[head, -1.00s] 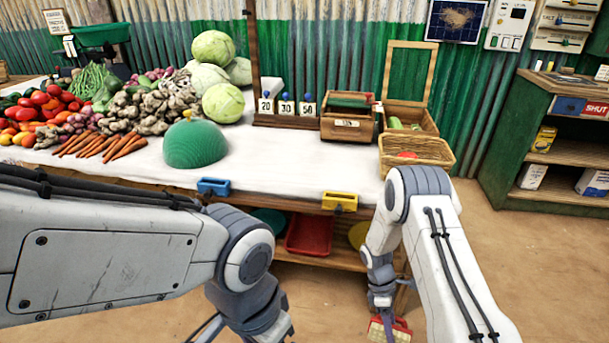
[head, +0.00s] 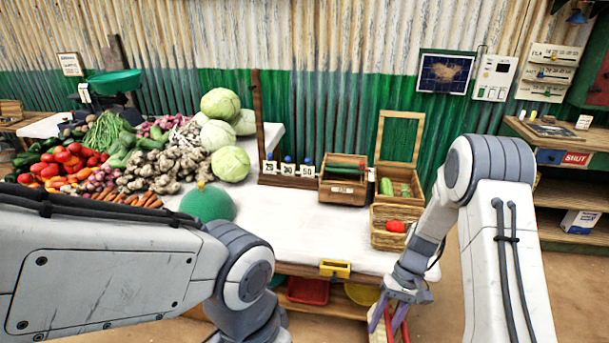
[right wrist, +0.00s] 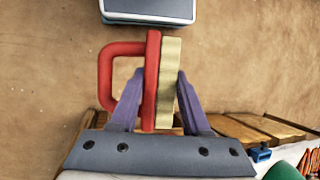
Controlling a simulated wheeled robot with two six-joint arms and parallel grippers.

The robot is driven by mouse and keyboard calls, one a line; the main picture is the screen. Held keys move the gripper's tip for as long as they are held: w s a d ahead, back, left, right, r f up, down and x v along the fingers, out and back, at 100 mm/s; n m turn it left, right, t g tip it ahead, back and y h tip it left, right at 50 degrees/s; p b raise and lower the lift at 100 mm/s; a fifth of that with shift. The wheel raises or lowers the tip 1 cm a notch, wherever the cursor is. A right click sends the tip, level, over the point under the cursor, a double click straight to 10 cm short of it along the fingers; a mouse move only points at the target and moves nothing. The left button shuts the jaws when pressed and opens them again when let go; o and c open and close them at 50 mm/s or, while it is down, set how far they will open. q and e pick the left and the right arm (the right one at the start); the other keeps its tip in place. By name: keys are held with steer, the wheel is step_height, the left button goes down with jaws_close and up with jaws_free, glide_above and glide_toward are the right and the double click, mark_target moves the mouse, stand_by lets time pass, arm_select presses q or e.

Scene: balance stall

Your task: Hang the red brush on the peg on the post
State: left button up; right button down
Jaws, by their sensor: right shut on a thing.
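The red brush (right wrist: 151,75) shows in the right wrist view, with a looped red handle on the left and a pale bristle block on the right. My right gripper (right wrist: 160,85) is shut on it, with a purple finger on each side. In the head view my right gripper (head: 390,312) is low, in front of the stall's right front corner. The brush there is mostly cut off by the bottom edge. A dark wooden post (head: 257,125) stands upright at the back of the table, well away from the gripper. I cannot make out a peg on it. My left gripper is out of view.
The white table (head: 290,225) is bare in the middle. A green dome (head: 207,204), vegetables and cabbages (head: 229,164) lie left. A wooden box (head: 343,186) and a wicker basket (head: 387,238) stand right. A yellow block (head: 335,268) sits at the front edge.

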steer(key=shift+a+r, duration=0.1)
steer(key=shift+r, duration=0.2)
